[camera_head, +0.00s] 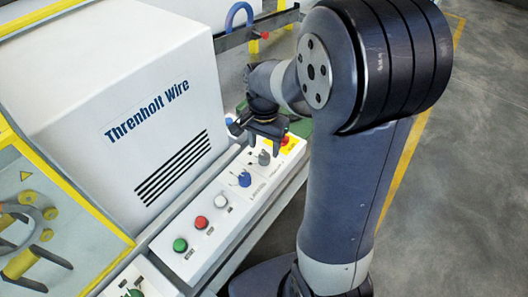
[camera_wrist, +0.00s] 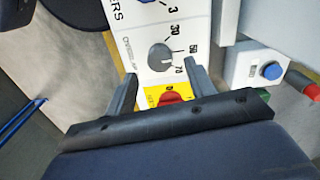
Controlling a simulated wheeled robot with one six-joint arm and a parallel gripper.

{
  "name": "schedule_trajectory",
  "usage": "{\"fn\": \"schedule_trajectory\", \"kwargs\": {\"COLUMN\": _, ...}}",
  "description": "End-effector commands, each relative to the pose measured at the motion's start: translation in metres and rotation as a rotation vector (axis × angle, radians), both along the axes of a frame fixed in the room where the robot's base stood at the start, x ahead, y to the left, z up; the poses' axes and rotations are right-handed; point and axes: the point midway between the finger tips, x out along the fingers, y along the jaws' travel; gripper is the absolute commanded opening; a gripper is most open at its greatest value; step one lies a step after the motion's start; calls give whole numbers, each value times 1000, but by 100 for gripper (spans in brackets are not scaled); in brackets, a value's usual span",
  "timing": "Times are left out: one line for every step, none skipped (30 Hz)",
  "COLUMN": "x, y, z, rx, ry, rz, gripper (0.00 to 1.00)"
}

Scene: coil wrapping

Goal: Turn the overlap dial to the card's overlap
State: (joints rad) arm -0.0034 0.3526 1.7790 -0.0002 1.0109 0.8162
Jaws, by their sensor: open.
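The overlap dial (camera_head: 264,157) is a grey knob on the white control panel; in the wrist view the grey knob (camera_wrist: 159,57) has marks 30, 50 and 70 beside it. Its pointer is too small to read surely. My gripper (camera_head: 264,140) is above the panel by the dial. No card with an overlap value can be made out.
A blue layers dial (camera_head: 244,178) sits beside the grey one. A red stop button (camera_wrist: 172,97) on a yellow plate is close under my gripper. White, red and green buttons (camera_head: 180,245) line the panel. The white Threnholt Wire housing (camera_head: 130,90) stands behind.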

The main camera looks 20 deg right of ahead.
Motion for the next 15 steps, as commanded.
{"fn": "schedule_trajectory", "kwargs": {"x": -1, "y": 0, "z": -10, "rx": 0, "ry": 4, "rz": 0, "gripper": 52}}
{"fn": "schedule_trajectory", "kwargs": {"x": -1, "y": 0, "z": -15, "rx": 0, "ry": 4, "rz": 0, "gripper": 52}}
{"fn": "schedule_trajectory", "kwargs": {"x": -1, "y": 0, "z": -21, "rx": 0, "ry": 3, "rz": 1, "gripper": 52}}
{"fn": "schedule_trajectory", "kwargs": {"x": -1, "y": 0, "z": -25, "rx": 0, "ry": 3, "rz": 1, "gripper": 52}}
{"fn": "schedule_trajectory", "kwargs": {"x": -1, "y": 0, "z": -28, "rx": 0, "ry": 3, "rz": 1, "gripper": 52}}
{"fn": "schedule_trajectory", "kwargs": {"x": -1, "y": 0, "z": -32, "rx": 0, "ry": 3, "rz": 1, "gripper": 52}}
{"fn": "schedule_trajectory", "kwargs": {"x": -1, "y": 0, "z": -34, "rx": 0, "ry": 3, "rz": 1, "gripper": 52}}
{"fn": "schedule_trajectory", "kwargs": {"x": 0, "y": 0, "z": -36, "rx": 0, "ry": 1, "rz": 1, "gripper": 52}}
{"fn": "schedule_trajectory", "kwargs": {"x": 0, "y": 0, "z": -38, "rx": 0, "ry": 0, "rz": 1, "gripper": 52}}
{"fn": "schedule_trajectory", "kwargs": {"x": 0, "y": 0, "z": -39, "rx": 0, "ry": 0, "rz": 1, "gripper": 52}}
{"fn": "schedule_trajectory", "kwargs": {"x": 0, "y": 0, "z": -40, "rx": 0, "ry": 0, "rz": 1, "gripper": 52}}
{"fn": "schedule_trajectory", "kwargs": {"x": 0, "y": 0, "z": -40, "rx": 1, "ry": -1, "rz": 1, "gripper": 52}}
{"fn": "schedule_trajectory", "kwargs": {"x": 0, "y": 0, "z": -41, "rx": 1, "ry": -1, "rz": 1, "gripper": 52}}
{"fn": "schedule_trajectory", "kwargs": {"x": 0, "y": 0, "z": -41, "rx": 0, "ry": -1, "rz": 1, "gripper": 52}}
{"fn": "schedule_trajectory", "kwargs": {"x": 0, "y": 0, "z": -41, "rx": 0, "ry": -1, "rz": 1, "gripper": 52}}
